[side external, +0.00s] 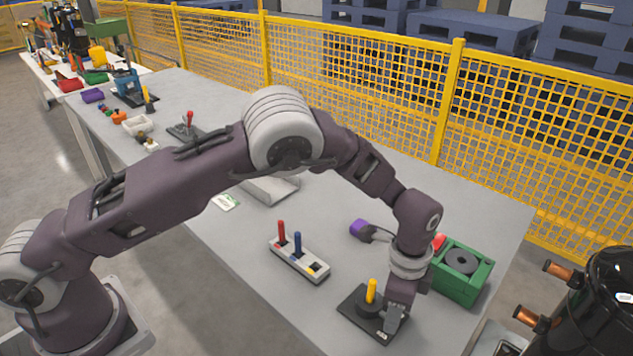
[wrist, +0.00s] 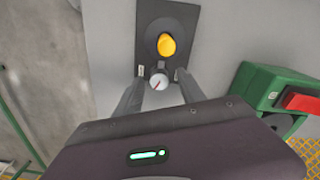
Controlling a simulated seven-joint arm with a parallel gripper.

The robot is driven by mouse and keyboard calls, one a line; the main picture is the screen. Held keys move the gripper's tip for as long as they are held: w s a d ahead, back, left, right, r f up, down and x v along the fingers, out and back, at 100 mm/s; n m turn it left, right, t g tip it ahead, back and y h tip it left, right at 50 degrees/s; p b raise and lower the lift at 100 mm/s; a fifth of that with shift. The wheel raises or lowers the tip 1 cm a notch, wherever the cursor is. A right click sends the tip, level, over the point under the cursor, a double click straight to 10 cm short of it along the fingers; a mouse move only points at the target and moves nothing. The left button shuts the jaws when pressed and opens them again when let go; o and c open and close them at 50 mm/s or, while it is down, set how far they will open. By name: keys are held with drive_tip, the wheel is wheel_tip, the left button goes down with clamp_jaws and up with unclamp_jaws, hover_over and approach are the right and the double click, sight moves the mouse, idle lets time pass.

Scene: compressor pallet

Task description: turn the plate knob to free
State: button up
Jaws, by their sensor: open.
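A dark plate (side external: 350,318) lies near the front end of the grey table; it also shows in the wrist view (wrist: 181,17). A round black base with an upright yellow peg (side external: 371,291) stands on it, and the peg shows as a yellow disc in the wrist view (wrist: 166,44). A small pale knob (wrist: 159,81) with a red pointer line sits at the plate's near end in the wrist view; my gripper hides it in the side view. My gripper (wrist: 158,77) is open, one finger on each side of the knob. I cannot tell whether the fingers touch it.
A green box (side external: 462,272) with a black round part and a red part stands close to the right of my gripper. A pale block (side external: 300,262) with red and blue pegs lies to the left. A purple-ended tool (side external: 362,230) lies behind.

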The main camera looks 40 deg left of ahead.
drive_tip(key=m, duration=0.5)
drive_tip(key=shift+m, duration=0.4)
wheel_tip(320, 180, up, 7)
drive_tip(key=shift+d+f, duration=0.1)
drive_tip(key=shift+f, duration=0.1)
drive_tip(key=s+a+r+n, duration=0.3)
drive_tip(key=a+r, duration=0.1)
drive_tip(key=r, duration=0.3)
drive_tip(key=s+a+r+n+t+h, duration=0.1)
drive_tip(key=s+a+r+n, duration=0.2)
drive_tip(key=a+r, duration=0.2)
drive_tip(key=s+a+r+n+t, duration=0.1)
drive_tip(key=s+a+r+n, duration=0.2)
drive_tip(key=r, duration=0.7)
drive_tip(key=shift+a+n+h, duration=0.4)
drive_tip(key=shift+a+n, duration=0.2)
drive_tip(key=shift+a, duration=0.3)
drive_tip(key=shift+w, duration=0.1)
